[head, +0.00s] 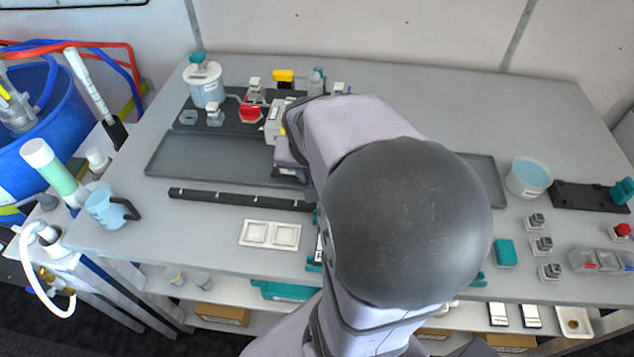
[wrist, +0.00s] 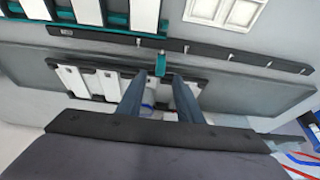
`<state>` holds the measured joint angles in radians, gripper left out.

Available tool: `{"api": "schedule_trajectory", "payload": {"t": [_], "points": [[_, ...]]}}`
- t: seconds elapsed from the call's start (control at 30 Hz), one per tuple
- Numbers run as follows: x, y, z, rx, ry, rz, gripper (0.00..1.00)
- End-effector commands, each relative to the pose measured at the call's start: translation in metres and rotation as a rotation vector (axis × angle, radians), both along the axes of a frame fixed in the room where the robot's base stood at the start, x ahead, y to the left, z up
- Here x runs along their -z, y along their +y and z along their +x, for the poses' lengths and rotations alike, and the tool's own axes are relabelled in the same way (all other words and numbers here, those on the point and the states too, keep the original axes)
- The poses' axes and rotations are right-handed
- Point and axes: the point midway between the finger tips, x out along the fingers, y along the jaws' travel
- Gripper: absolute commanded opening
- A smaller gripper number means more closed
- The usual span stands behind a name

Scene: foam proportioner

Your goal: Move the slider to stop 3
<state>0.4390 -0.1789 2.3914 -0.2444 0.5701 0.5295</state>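In the wrist view a small teal slider (wrist: 160,64) sits on the long black rail (wrist: 265,61), which has small pale marks along it. My gripper (wrist: 160,78) is open, one finger on each side of the slider in the picture, with a visible gap on both sides. I cannot tell whether the fingertips are down at the slider's level. In the head view the left part of the rail (head: 240,199) shows, and my arm hides the slider and my fingertips.
A dark grey tray (head: 205,158) lies behind the rail. A white double dish (head: 270,234) lies in front of it. A teal rack (wrist: 85,31) with white strips is near the rail. Jars and bottles, including a white-lidded jar (head: 205,86), stand at the back left. The table's back right is clear.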

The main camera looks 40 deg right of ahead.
Motion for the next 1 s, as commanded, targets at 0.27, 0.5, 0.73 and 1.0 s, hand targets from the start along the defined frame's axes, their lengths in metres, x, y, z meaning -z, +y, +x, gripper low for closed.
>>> {"api": "schedule_trajectory", "payload": {"t": [0.27,0.5,0.73,1.0], "points": [[0.028,-0.008,0.007,0.000,0.006,0.003,0.33],[0.052,-0.015,0.014,0.000,0.004,0.001,0.33],[0.062,-0.018,0.018,0.000,0.001,0.001,0.33],[0.063,-0.018,0.018,-0.001,0.001,0.000,0.33]]}}
